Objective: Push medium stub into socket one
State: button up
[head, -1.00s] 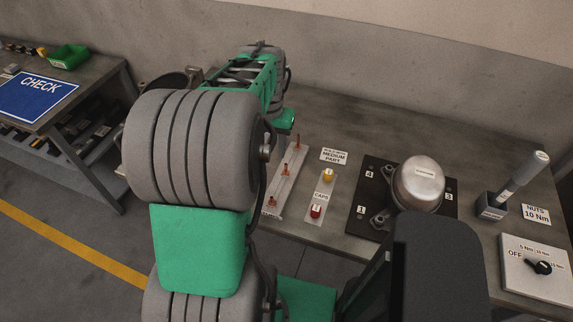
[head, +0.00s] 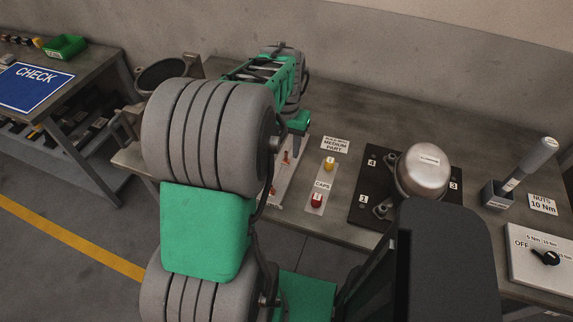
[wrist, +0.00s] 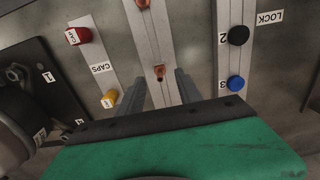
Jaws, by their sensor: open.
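My gripper (wrist: 160,88) is open in the wrist view, its two grey fingers above a pale rail (wrist: 170,97). A small copper stub (wrist: 158,72) stands on the rail just beyond and between the fingertips, and nothing is held. Another copper stub (wrist: 142,3) shows at the top edge. In the head view my arm covers part of the rail, with copper stubs (head: 286,159) showing beside it. I cannot tell which stub is the medium one. A silver compressor (head: 424,168) sits on a dark plate marked 1, 3 and 4 (head: 366,222); no socket can be clearly made out.
A caps strip (head: 322,184) with yellow and red caps lies between rail and plate. A lock strip (wrist: 232,12) with black and blue knobs lies on the rail's other side. A nut driver (head: 530,162) and a dial box (head: 545,258) stand at right.

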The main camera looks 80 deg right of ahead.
aim_at(286, 152)
notch_tip(286, 152, down, 4)
jog(key=shift+r+b, duration=0.1)
jog(key=shift+b, duration=0.7)
dwell(0.5)
grip_shut()
dwell(0.4)
dwell(0.9)
jog(key=shift+r+p, duration=0.1)
jog(key=shift+p, duration=0.2)
jog(key=shift+r+p, duration=2.1)
jog(key=shift+r, duration=0.85)
jog(key=shift+w, duration=0.1)
